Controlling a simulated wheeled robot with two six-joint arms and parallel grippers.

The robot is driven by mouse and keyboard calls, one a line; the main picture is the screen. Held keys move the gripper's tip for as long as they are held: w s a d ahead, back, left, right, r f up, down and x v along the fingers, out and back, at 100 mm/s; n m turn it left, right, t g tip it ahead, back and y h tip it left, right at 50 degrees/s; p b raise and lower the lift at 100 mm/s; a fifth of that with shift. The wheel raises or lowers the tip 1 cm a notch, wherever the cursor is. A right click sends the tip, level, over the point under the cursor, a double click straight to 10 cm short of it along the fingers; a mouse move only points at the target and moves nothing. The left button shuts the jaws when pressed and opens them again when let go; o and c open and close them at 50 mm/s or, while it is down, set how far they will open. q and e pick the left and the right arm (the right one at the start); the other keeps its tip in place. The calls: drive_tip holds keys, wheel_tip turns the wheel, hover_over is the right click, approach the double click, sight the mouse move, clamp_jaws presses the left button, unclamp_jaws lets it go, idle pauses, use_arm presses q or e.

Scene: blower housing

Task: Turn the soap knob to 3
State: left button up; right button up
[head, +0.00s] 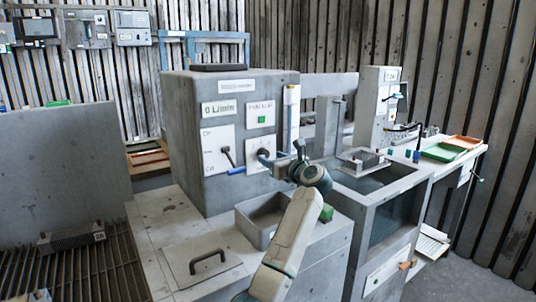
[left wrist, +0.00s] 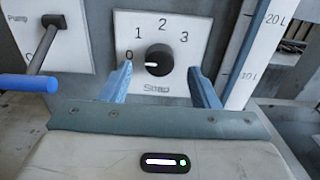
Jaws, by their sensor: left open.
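The soap knob (left wrist: 159,60) is a round black knob on a white plate marked 0, 1, 2, 3 and "Soap". Its white pointer mark points left, at the 0. The 3 is at the plate's upper right. My left gripper (left wrist: 160,70) is open, with one blue finger on each side of the knob, and holds nothing. Whether the fingers touch the knob or plate is not clear. In the head view my left gripper (head: 278,160) is at the grey housing's front, largely covering the soap plate. My right gripper is not in view.
Left of the soap plate is the pump lever (left wrist: 42,46) with a blue handle. A level scale (left wrist: 246,50) marked 10 L and 20 L stands close on the right. Below the housing are an open grey basin (head: 256,222) and a handled lid (head: 203,268).

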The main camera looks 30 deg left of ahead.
sight(265, 153)
use_arm(q)
drive_tip(key=shift+x, duration=1.55)
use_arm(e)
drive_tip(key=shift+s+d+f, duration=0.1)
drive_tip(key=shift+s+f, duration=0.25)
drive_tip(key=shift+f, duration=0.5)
use_arm(q)
drive_tip(key=shift+c, duration=0.3)
drive_tip(key=c, duration=0.9)
drive_tip(key=shift+r+p, duration=0.1)
drive_tip(key=shift+p, duration=0.25)
